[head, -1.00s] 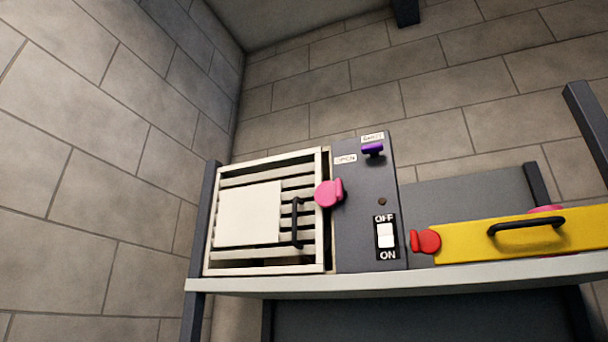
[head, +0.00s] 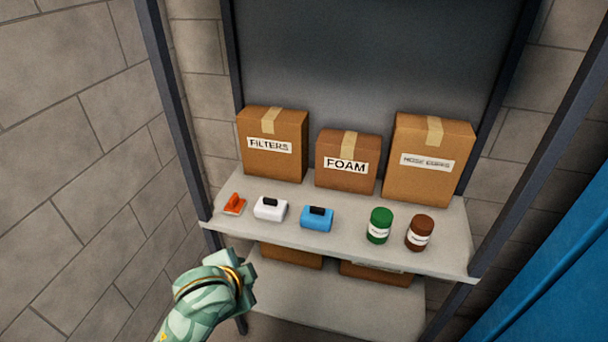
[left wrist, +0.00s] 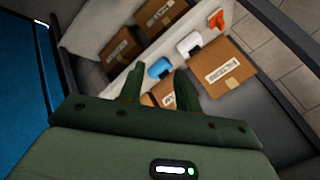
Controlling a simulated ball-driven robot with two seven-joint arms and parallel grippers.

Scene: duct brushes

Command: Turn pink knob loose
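The pink knob is not in view in either view now. My left gripper shows in the left wrist view (left wrist: 157,82), with its two dark green fingers apart and nothing visible between them but the shelf scene beyond. In the head view my left arm comes in at the bottom left, and its end hangs in front of the shelf's left front corner. The finger gap is not clear there. My right gripper is in neither view.
A metal shelf (head: 258,223) bears brown boxes labelled FILTERS (head: 273,166), FOAM (head: 345,182) and one more (head: 420,184). In front sit an orange item (head: 234,204), white (head: 269,212) and blue (head: 316,222) items, and green (head: 379,228) and brown (head: 419,236) jars.

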